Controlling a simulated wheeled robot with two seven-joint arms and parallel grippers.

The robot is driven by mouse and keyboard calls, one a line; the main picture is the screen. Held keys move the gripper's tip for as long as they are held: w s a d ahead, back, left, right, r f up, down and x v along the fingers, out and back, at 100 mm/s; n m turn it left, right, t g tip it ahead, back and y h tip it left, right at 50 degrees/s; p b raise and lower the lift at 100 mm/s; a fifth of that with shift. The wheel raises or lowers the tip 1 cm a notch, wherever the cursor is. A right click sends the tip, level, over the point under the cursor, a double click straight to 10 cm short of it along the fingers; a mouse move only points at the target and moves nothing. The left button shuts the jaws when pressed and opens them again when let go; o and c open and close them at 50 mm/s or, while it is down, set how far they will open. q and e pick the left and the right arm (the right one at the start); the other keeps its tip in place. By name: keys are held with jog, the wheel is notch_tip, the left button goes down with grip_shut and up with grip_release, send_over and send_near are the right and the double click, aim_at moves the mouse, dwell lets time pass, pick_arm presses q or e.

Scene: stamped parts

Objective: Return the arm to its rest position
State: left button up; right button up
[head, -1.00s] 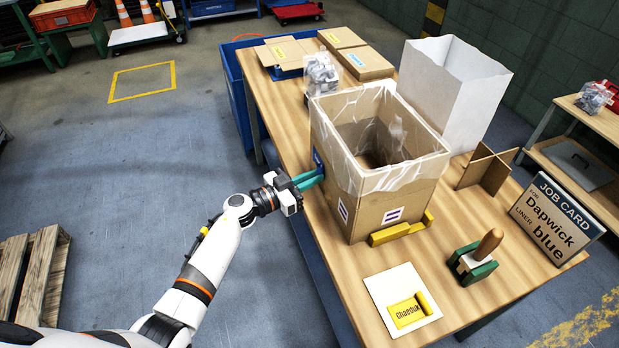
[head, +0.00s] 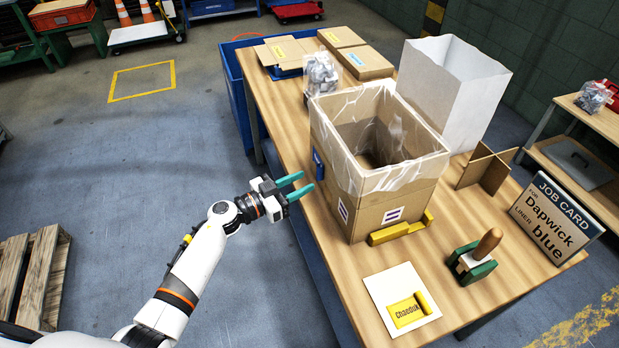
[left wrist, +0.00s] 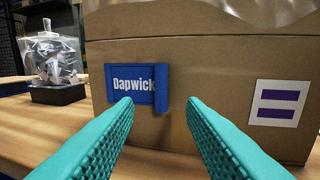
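My left gripper (head: 298,186) is open and empty, left of the table edge and apart from the lined cardboard box (head: 365,212). Its two teal fingers also show in the left wrist view (left wrist: 160,115), pointing at the box side. A blue label reading "Dapwick" (left wrist: 134,84) is on that side, its right edge curled; it also shows in the head view (head: 318,165). My left arm (head: 198,262) reaches in from the lower left. My right gripper is not in either view.
The wooden table (head: 440,260) holds a yellow "Chaeduk" label on a white card (head: 378,292), a wooden-handled stamp (head: 474,258), a job card (head: 556,218), a cardboard divider (head: 487,168) and a white open box (head: 455,90). Clear floor lies left of the table.

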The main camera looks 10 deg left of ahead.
pick_arm(q)
jog(key=v, duration=0.8)
jog(key=s+a+f+n+g+y, duration=0.15)
jog(key=s+f+y, duration=0.3)
jog(key=f, duration=0.55)
jog(key=s+a+f+n+y, duration=0.25)
jog(key=s+f, duration=0.25)
jog(key=f, duration=0.6)
jog(key=s+a+f+n+g+y, duration=0.1)
jog(key=s+a+f+n+y, duration=0.25)
jog(key=f, duration=0.65)
jog(key=s+d+f+g, duration=0.2)
jog(key=s+f, duration=0.3)
jog(key=s, duration=0.5)
jog(key=s+d+f+g+y, duration=0.1)
jog(key=s+f+g, duration=0.3)
jog(key=s, duration=0.7)
jog(key=s+d+f+m+g+y, duration=0.1)
jog(key=s+d+f+g, duration=0.1)
jog(key=s+f, duration=0.4)
jog(key=s+g, duration=0.1)
jog(key=s, duration=0.4)
jog(key=shift+s+d+f, duration=0.15)
jog(key=shift+s+d, duration=0.05)
jog(key=shift+d, duration=0.15)
jog(key=shift+g, duration=0.25)
jog(key=shift+c, duration=0.3)
